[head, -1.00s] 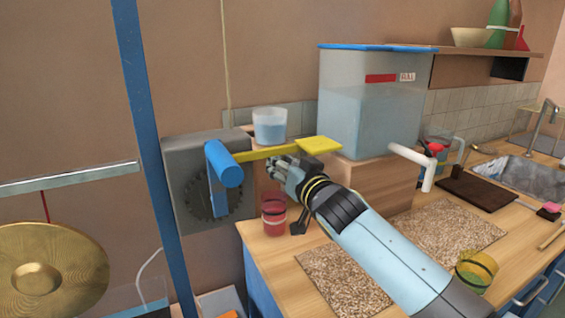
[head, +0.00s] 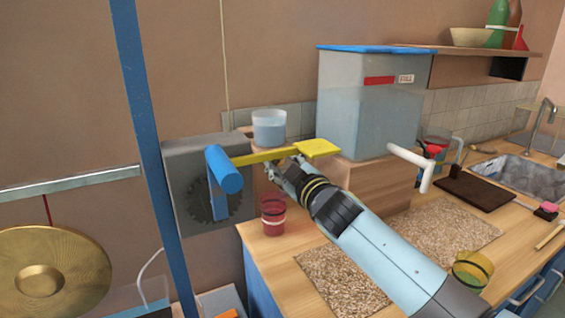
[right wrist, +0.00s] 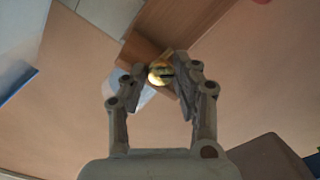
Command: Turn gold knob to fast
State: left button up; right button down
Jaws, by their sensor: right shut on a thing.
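The gold knob (right wrist: 160,72) shows in the right wrist view between my fingertips, a small shiny disc with a dark mark across it. My right gripper (right wrist: 160,76) is shut on it, with one finger on either side. In the head view my right gripper (head: 276,168) is just under the yellow bar, in front of the wooden block, and it hides the knob. No fast marking can be read. My left gripper is not in view.
A yellow bar (head: 262,156) with a flat end runs just above my right gripper. A cup of blue liquid (head: 269,127) stands above it. A blue crank handle (head: 227,170) is to the left. A red cup (head: 273,214) stands below. A white spout (head: 411,158) juts out at right.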

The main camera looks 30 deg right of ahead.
jog(key=n, duration=0.5)
jog(key=shift+n+p, duration=0.3)
jog(key=shift+n, duration=2)
jog(key=c, duration=1)
grip_release()
jog(key=s, duration=1.2)
jog(key=shift+a, duration=0.35)
